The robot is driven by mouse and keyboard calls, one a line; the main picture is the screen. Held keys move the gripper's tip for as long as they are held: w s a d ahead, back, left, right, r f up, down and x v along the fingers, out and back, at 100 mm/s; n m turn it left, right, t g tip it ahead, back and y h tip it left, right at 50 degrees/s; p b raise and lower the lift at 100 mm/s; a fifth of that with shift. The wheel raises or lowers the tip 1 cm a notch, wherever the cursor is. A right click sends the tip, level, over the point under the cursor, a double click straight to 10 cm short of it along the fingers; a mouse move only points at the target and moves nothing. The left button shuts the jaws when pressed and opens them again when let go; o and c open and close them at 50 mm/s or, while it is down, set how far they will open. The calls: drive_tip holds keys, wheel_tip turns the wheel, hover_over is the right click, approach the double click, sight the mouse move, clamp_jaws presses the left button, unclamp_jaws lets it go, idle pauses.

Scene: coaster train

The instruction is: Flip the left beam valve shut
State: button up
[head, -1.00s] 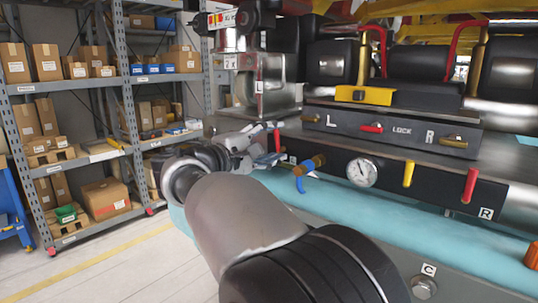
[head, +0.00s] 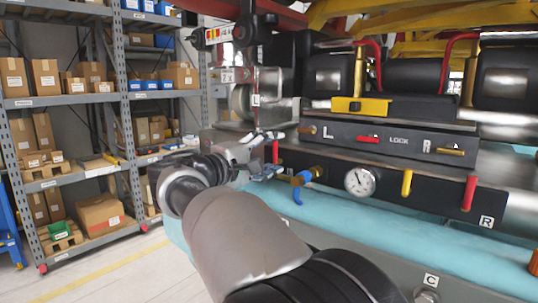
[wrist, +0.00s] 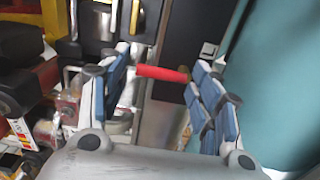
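The left beam valve's red handle (head: 275,151) stands at the left end of the black front panel (head: 335,173), below the L plate. My gripper (head: 262,158) is right beside it and partly covers that end of the panel. In the wrist view, the red handle (wrist: 162,73) lies crosswise in the gap between my two blue-padded fingers (wrist: 163,88). The fingers are spread apart, with space visible around the handle. I cannot tell whether either pad touches it. The handle's pivot is partly hidden near the right finger.
A brass valve with a blue lever (head: 303,182) and a gauge (head: 359,182) sit right of my gripper. A yellow handle (head: 407,183) and the right red handle (head: 469,193) are farther right. A teal pipe (head: 380,230) runs below. Shelves (head: 118,100) stand at left.

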drive_tip(key=o, duration=0.3)
drive_tip(key=shift+s+a, duration=0.1)
drive_tip(key=shift+a, duration=0.05)
drive_tip(key=v, duration=1.1)
drive_tip(key=shift+s+a, duration=0.25)
drive_tip(key=shift+s, duration=0.05)
drive_tip(key=shift+f, duration=0.1)
